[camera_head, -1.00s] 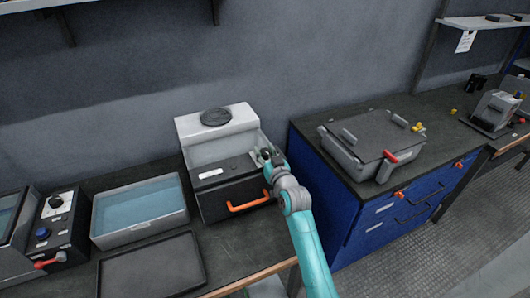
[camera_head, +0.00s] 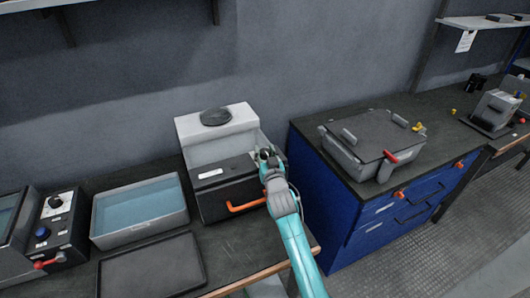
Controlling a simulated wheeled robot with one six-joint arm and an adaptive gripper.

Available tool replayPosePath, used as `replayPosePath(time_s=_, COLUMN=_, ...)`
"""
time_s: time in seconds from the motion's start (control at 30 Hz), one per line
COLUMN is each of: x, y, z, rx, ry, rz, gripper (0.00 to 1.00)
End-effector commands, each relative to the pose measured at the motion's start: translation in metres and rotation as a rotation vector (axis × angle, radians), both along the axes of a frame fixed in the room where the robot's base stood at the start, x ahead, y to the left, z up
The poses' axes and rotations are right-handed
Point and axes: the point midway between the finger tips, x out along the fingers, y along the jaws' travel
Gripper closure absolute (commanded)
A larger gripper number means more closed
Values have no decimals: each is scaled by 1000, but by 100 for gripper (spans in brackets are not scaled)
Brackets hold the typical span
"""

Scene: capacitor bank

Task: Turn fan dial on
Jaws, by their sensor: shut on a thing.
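The fan unit is a grey-white box with a black round fan (camera_head: 215,117) on its top and a black lower front section (camera_head: 222,188). My gripper (camera_head: 265,155) is at the right end of that black section's top, with my teal arm reaching up from the bottom. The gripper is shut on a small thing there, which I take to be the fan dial. The fingers and wrist hide the dial, so its turn angle cannot be seen.
An orange handle (camera_head: 246,205) sticks out of the black front just left of my wrist. A water tray (camera_head: 138,237), a dark flat tray (camera_head: 152,268) and a control box (camera_head: 55,232) stand left. A blue cabinet (camera_head: 345,215) with a lidded grey box (camera_head: 370,137) stands right.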

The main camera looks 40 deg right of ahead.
Motion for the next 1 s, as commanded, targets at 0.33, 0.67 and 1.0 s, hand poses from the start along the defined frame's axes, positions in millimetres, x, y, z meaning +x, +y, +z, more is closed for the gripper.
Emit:
replayPosePath(time_s=0.33, x=-1, y=0, z=-2, rx=2, ry=4, rz=0, gripper=33)
replayPosePath(time_s=0.67, x=-11, y=6, z=-1, rx=1, ry=2, rz=0, gripper=33)
replayPosePath(time_s=1.0, x=-64, y=34, z=-2, rx=1, ry=4, rz=1, gripper=33)
